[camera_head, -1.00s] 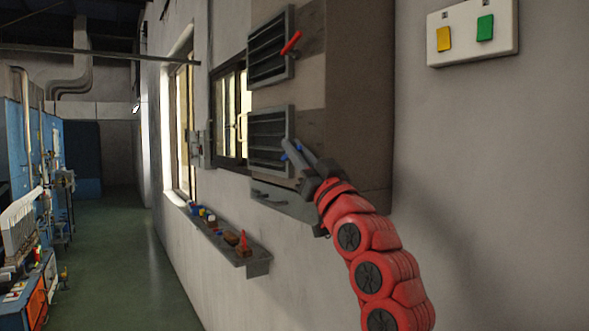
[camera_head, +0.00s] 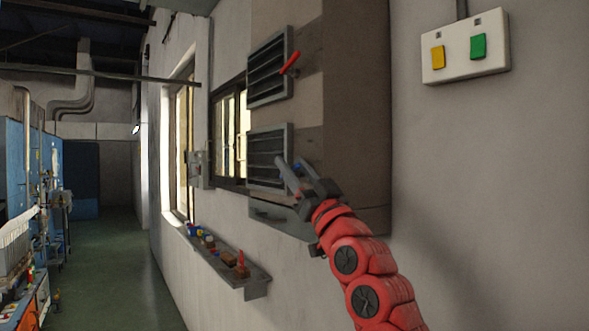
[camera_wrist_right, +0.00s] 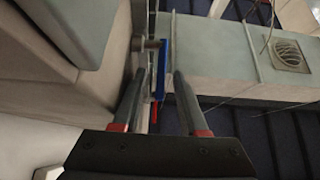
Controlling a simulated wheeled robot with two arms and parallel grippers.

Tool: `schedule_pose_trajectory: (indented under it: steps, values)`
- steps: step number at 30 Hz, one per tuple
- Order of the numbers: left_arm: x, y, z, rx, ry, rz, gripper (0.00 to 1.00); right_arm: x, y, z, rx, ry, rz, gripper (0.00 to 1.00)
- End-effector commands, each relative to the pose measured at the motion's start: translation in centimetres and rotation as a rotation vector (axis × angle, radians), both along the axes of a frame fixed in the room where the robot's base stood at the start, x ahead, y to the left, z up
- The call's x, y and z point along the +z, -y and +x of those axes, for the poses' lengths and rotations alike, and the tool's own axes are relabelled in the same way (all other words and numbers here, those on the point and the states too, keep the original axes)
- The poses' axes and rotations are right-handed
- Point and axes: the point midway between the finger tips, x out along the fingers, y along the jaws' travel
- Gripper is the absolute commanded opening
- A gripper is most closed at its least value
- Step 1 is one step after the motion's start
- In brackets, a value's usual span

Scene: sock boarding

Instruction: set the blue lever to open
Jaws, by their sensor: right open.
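The blue lever (camera_head: 297,166) is at the right edge of the lower louvred vent (camera_head: 266,160), mostly hidden by my right gripper (camera_head: 289,164). In the right wrist view the blue lever (camera_wrist_right: 165,68) hangs from a grey pivot, between the two fingers of my right gripper (camera_wrist_right: 160,76) as seen from there. The fingers are apart. I cannot tell whether either touches the lever. My left gripper is not in view.
A red lever (camera_head: 290,62) sits on the upper vent (camera_head: 268,68). A shelf (camera_head: 258,277) with small items is below on the wall. A switch plate (camera_head: 490,60) with yellow and green switches is at the upper right.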

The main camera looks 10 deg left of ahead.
Motion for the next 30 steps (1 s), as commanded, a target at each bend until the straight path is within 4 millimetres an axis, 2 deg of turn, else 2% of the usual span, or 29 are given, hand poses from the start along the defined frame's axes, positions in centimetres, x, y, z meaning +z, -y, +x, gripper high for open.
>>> schedule_pose_trajectory:
  steps: [6, 11, 30]
  values:
    - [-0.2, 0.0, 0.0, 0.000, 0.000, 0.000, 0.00, -0.3, 0.2, -0.2, 0.001, 0.000, 0.000, 0.42]
    - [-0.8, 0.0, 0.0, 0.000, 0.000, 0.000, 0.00, -1.3, 1.2, -1.3, 0.001, 0.004, 0.003, 0.42]
    - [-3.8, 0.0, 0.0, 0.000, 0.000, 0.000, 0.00, -9.1, 8.8, -8.6, -0.002, 0.000, 0.003, 0.42]
